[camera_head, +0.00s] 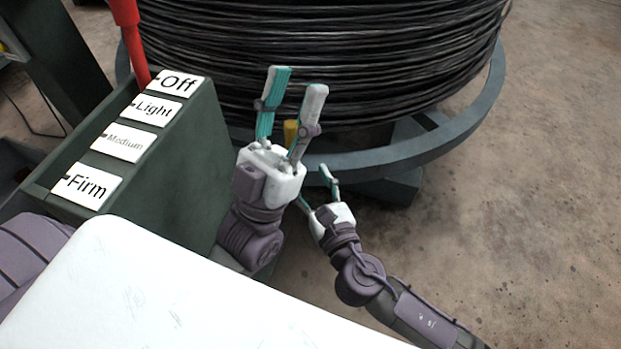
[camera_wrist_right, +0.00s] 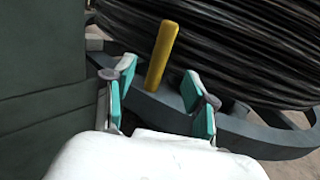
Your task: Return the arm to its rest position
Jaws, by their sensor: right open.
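My left gripper (camera_head: 297,80) points up in front of the cable drum, its two teal-lined fingers spread apart with nothing between them. My right gripper (camera_head: 313,186) is lower and to the right, near the drum's rim, with its fingers apart. In the right wrist view my right gripper (camera_wrist_right: 152,88) also shows open. A yellow post (camera_wrist_right: 162,55) stands beyond and between its fingertips there; I cannot tell that it is touched. In the head view the yellow post (camera_head: 290,133) is mostly hidden behind my left gripper.
The drum of black cable (camera_head: 330,50) sits on a grey ring base (camera_head: 440,145). A green box (camera_head: 185,165) at left carries plates reading Off, Light, Medium and Firm. A red lever (camera_head: 130,40) stands at its Off end. Bare floor (camera_head: 500,220) lies at right.

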